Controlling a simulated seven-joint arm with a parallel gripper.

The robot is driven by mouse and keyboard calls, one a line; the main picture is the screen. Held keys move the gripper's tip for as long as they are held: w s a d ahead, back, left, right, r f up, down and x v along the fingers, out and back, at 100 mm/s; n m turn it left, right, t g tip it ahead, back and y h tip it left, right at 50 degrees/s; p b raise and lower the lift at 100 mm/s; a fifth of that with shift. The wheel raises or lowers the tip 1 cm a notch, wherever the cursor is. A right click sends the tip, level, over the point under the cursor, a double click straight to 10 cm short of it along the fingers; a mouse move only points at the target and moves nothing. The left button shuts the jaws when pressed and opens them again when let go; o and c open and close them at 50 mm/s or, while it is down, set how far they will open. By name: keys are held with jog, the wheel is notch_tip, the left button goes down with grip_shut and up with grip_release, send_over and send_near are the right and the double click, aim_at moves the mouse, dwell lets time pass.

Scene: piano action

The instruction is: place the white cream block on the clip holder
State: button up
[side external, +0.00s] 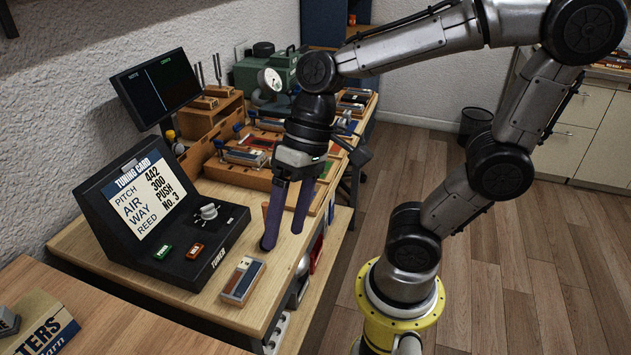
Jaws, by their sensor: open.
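My gripper (282,237) points down over the front right part of the wooden bench. Its two purple fingers are apart with nothing between them. A small holder (243,280) lies on the bench just below and left of the fingers, apart from them. It carries narrow strips that look red, whitish and blue. Pale blocks (245,156) also lie in the wooden tray behind the gripper. I cannot tell which pale piece is the white cream block, or which part is the clip holder.
A black tuner console (165,215) with a tuning card and knob stands left of the gripper. A monitor (157,88) stands behind it. Wooden trays (225,178) fill the bench behind. Bare bench top (213,304) shows around the small holder, near the front edge.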

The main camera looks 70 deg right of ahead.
jog(key=s+d+r+n+t+h, duration=0.2)
jog(key=d+t+h, duration=0.2)
jog(key=d, duration=0.4)
jog(key=shift+s+d+n, duration=0.2)
jog(key=shift+d+n, duration=0.1)
jog(key=shift+d, duration=0.1)
dwell(0.6)
